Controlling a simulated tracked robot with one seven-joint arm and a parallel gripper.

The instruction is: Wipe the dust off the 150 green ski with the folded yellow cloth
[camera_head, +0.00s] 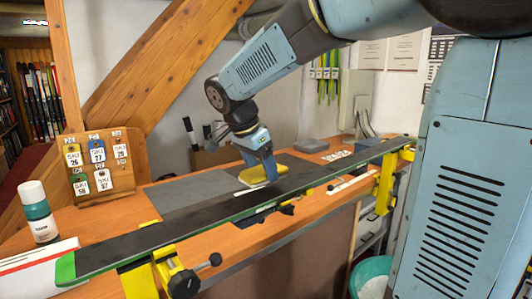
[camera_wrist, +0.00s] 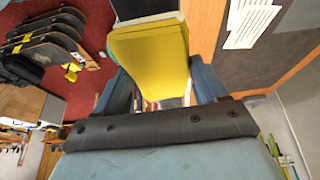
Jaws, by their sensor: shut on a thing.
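The ski (camera_head: 150,235) lies lengthwise over the bench, dark on top with a green edge and green near end; part of it shows at the top of the wrist view (camera_wrist: 145,8). My gripper (camera_head: 268,173) is shut on the folded yellow cloth (camera_head: 243,178), beside the far edge of the ski's middle. In the wrist view the cloth (camera_wrist: 150,55) sits between my two blue fingers and sticks out past them. A pale streak (camera_head: 252,190) shows by the cloth; I cannot tell if it is dust. Whether the cloth touches the ski is unclear.
Yellow clamps (camera_head: 168,275) and (camera_head: 386,183) stand under the ski. A white-capped bottle (camera_head: 40,215), a white box (camera_head: 25,262) and a board of ski tags (camera_head: 98,165) stand at left. A grey mat (camera_head: 185,192) lies behind the ski.

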